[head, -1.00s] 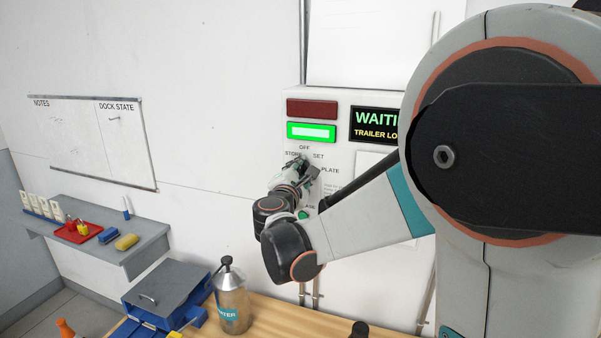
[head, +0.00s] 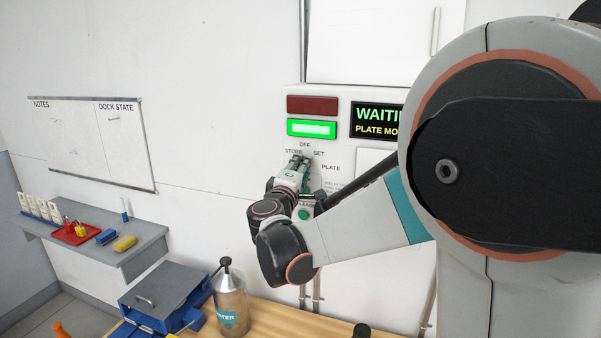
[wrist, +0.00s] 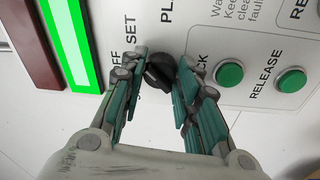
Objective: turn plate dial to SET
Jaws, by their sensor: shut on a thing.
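The plate dial (wrist: 158,71) is a black knob on the white panel (wrist: 185,30), seen between my fingers in the wrist view. The labels OFF, SET (wrist: 130,29) and PLATE, partly cut off, stand around it. I cannot tell clearly which label its pointer faces. My gripper (wrist: 161,69) is shut on the dial, a teal-padded finger on each side. In the head view my gripper (head: 302,163) hides the dial, below OFF and between STORE and PLATE. SET (head: 319,153) reads just to its upper right.
A lit green indicator (head: 311,128) sits under a dark red one (head: 311,105). A display (head: 378,121) reads "WAITI..." and "PLATE MO...". Green buttons (wrist: 229,73) lie close to my right finger. A bottle (head: 230,297) and blue box (head: 163,292) stand below.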

